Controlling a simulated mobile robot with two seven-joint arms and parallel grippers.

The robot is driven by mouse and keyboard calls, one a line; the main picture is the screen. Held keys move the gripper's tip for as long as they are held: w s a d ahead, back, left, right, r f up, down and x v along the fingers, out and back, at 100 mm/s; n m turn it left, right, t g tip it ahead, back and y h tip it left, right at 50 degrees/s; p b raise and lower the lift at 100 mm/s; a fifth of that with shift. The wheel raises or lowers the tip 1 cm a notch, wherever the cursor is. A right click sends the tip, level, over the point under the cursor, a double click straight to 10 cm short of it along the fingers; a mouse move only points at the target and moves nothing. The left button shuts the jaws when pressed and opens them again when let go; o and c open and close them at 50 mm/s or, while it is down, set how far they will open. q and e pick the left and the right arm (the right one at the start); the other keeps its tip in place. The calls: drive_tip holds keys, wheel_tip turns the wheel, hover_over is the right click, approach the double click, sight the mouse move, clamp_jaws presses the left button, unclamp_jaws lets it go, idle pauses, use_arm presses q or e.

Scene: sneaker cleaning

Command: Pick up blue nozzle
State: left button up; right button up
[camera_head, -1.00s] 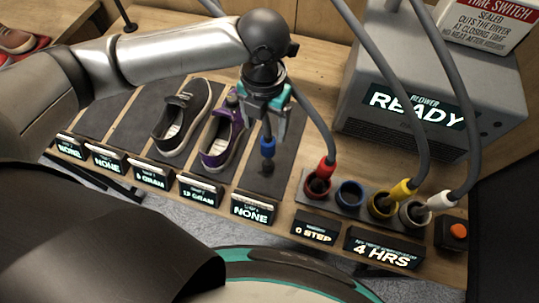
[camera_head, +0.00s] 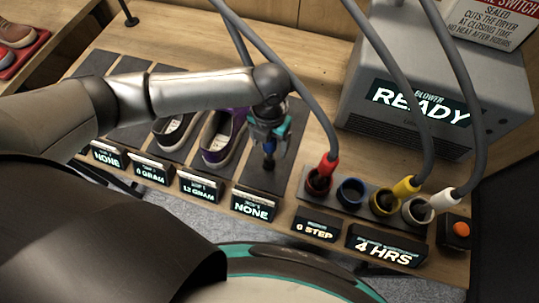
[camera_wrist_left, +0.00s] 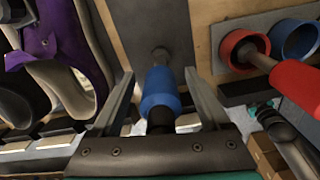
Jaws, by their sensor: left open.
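The blue nozzle (camera_wrist_left: 161,92) stands over the dark mat at the end of a hose, its tip pointing down. In the wrist view it lies between the two spread fingers of my left gripper (camera_wrist_left: 161,76), with gaps at both sides. In the head view my left gripper (camera_head: 268,148) is at the nozzle and mostly hides it; its dark tip (camera_head: 268,165) shows below. The left gripper is open.
A holder to the right has red, blue, yellow and white sockets. The blue socket (camera_head: 351,191) is empty; the red nozzle (camera_head: 328,167) is close by. A purple sneaker (camera_head: 221,139) lies just left of my gripper. The grey blower (camera_head: 420,95) stands behind, with hanging hoses.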

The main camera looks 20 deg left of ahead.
use_arm(q)
clamp_jaws()
idle(0.6)
idle(0.8)
